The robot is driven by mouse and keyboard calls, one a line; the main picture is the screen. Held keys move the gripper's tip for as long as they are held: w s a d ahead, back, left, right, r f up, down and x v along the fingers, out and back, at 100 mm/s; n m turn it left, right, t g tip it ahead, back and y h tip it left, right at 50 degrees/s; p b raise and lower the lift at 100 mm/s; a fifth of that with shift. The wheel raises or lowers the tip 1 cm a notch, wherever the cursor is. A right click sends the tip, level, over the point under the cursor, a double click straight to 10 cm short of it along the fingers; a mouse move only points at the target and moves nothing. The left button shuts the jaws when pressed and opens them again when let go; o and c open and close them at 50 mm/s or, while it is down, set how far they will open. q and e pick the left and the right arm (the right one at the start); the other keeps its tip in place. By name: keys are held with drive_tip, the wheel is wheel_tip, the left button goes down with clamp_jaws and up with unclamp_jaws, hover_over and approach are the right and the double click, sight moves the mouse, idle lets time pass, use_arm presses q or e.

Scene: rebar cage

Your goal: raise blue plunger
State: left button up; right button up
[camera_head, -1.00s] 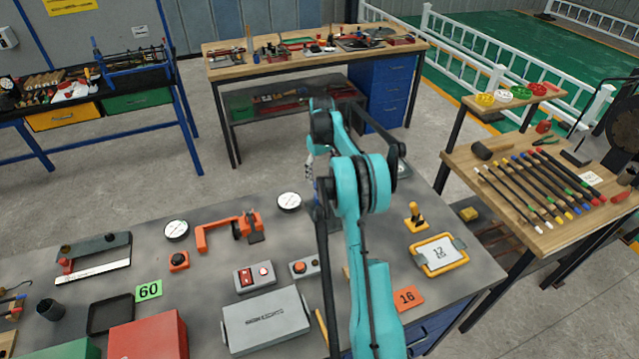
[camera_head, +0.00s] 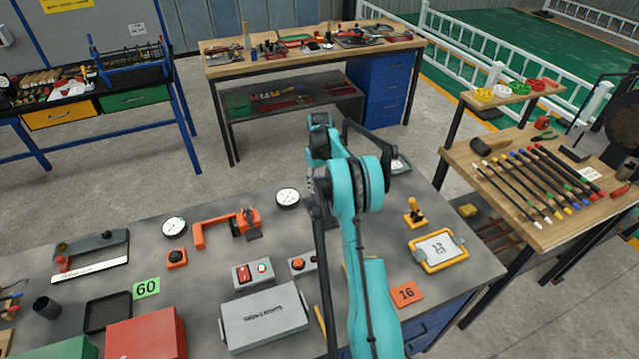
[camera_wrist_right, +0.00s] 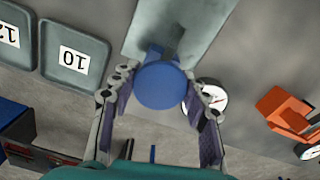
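The blue plunger shows in the right wrist view as a round blue knob (camera_wrist_right: 161,86) on a dark stem above a grey plate (camera_wrist_right: 180,25). My right gripper (camera_wrist_right: 160,75) has its two fingers spread on either side of the knob. The fingertips are close to its sides, and I cannot tell whether they touch it. In the head view my teal right arm (camera_head: 362,270) reaches over the bench and hides the plunger. My left gripper is not in view.
A grey box (camera_head: 264,317) lies in front. In the wrist view, grey trays (camera_wrist_right: 73,57) are at left.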

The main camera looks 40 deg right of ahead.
clamp_jaws()
wheel_tip(320, 180, up, 4)
drive_tip(key=shift+f+p, duration=0.2)
drive_tip(key=shift+p, duration=0.55)
drive_tip(key=shift+d+f, duration=0.1)
drive_tip(key=o, duration=1.4)
unclamp_jaws()
wheel_tip(320, 180, up, 12)
drive_tip(key=shift+r, duration=0.1)
